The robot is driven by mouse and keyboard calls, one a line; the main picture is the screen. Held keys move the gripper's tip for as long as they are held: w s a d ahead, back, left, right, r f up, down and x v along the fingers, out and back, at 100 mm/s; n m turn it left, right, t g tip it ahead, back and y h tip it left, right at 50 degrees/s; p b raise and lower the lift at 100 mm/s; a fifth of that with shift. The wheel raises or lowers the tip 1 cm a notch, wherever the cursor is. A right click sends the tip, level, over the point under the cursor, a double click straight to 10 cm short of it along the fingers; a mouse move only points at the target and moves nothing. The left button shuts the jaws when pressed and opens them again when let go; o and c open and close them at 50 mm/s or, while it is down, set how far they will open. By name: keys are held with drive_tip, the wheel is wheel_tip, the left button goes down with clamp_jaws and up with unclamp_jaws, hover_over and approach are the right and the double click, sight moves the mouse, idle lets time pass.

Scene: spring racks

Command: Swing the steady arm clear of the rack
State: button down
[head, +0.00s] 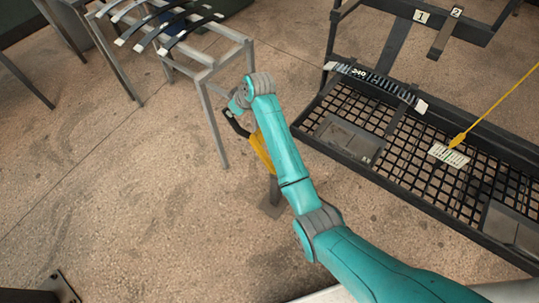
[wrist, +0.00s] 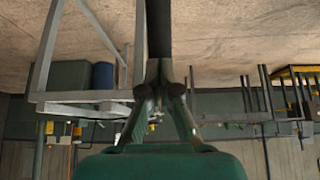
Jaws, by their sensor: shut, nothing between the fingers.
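The rack (head: 497,177) is a black frame with a mesh deck at the right of the head view. A dark bar (head: 439,41) by its "2" plate slants down at the top right. I cannot tell for certain which part is the steady arm. A yellow piece (head: 262,153) on a post with a floor plate is partly hidden behind my teal arm, left of the rack. My gripper (wrist: 160,92) is shut and empty in the wrist view, its fingers converging in front of a dark upright bar (wrist: 158,30). In the head view its fingers are hard to make out near the yellow piece.
A dark spring tagged "240" (head: 375,84) lies along the rack's back edge. A yellow rod (head: 500,102) reaches down to a white label on the mesh. A grey stand (head: 207,75) holds several dark curved strips at the upper left. The floor at lower left is mostly clear.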

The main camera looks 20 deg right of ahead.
drive_tip(key=shift+w+a+f, duration=0.1)
drive_tip(key=shift+w+a, duration=0.7)
drive_tip(key=shift+w, duration=0.3)
drive_tip(key=shift+w+a, duration=0.8)
drive_tip(key=shift+w, duration=0.25)
drive_tip(key=shift+s+d, duration=0.9)
drive_tip(key=shift+s, duration=0.35)
drive_tip(key=shift+s+d, duration=0.9)
drive_tip(key=shift+s, duration=0.3)
